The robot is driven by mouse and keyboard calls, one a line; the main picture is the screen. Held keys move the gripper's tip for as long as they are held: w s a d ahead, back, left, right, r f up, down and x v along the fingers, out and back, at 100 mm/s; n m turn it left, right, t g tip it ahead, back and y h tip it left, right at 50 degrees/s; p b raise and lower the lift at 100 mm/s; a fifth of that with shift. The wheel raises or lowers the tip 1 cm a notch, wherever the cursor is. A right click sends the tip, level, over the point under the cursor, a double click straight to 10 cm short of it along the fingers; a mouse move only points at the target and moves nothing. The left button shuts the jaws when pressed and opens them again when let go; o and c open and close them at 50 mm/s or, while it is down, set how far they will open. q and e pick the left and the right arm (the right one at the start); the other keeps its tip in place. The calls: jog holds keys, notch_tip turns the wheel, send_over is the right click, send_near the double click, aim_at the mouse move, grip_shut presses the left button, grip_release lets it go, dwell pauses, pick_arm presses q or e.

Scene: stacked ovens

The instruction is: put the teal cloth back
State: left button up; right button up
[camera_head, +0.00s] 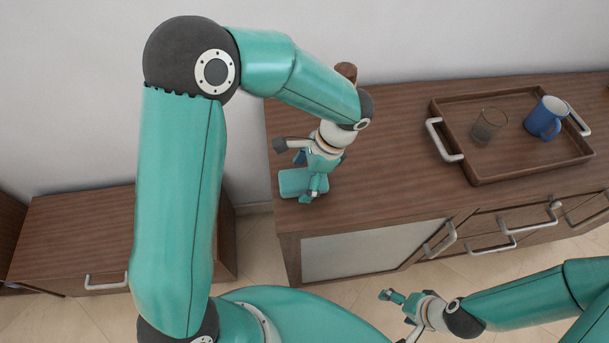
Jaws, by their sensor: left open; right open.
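The teal cloth (290,182) lies as a small flat folded shape on the left end of the brown wooden counter (390,160), near its front edge. My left gripper (310,195) is open and points down at the right side of the cloth, partly covering it. I cannot tell whether its fingers touch the cloth. My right gripper (390,297) is open and empty over the floor in front of the counter, well away from the cloth.
A brown tray (475,172) with metal handles stands on the right of the counter, holding a clear glass (489,124) and a blue mug (546,117). A brown object (346,71) shows behind my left arm. Drawers with handles line the counter front. A lower cabinet (75,235) stands at left.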

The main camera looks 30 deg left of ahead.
pick_arm(q)
jog(key=v, duration=1.2)
jog(key=shift+r, duration=0.15)
